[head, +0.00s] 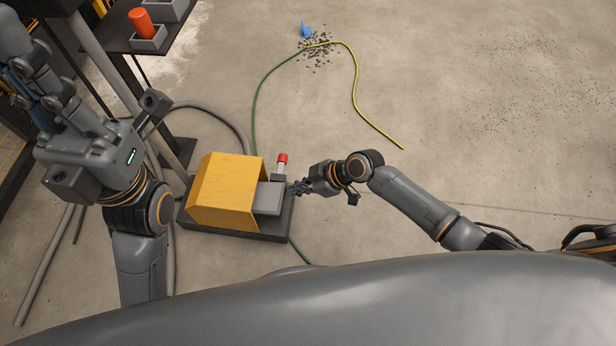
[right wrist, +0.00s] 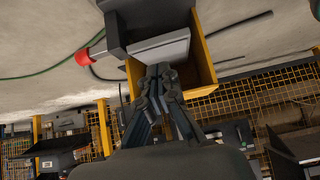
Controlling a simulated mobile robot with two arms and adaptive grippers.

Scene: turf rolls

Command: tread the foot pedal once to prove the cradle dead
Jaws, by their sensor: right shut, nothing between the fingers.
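The foot pedal is a grey plate (head: 268,197) that sticks out of the open right side of a yellow hood (head: 224,188), on a dark base (head: 238,229) on the floor. The plate (right wrist: 160,50) and hood (right wrist: 203,50) also show in the right wrist view. My right gripper (head: 293,187) is shut and empty, its tips at the plate's outer end. In the right wrist view its tips (right wrist: 158,70) overlap the plate's edge; I cannot tell whether they touch. My left gripper (head: 38,80) is raised at the upper left, away from the pedal; its jaw opening is unclear.
A red-capped post (head: 282,163) stands beside the plate, close to my right gripper. A grey hose (head: 215,106) and a green-yellow cord (head: 262,95) run over the floor. The floor at right is mostly clear.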

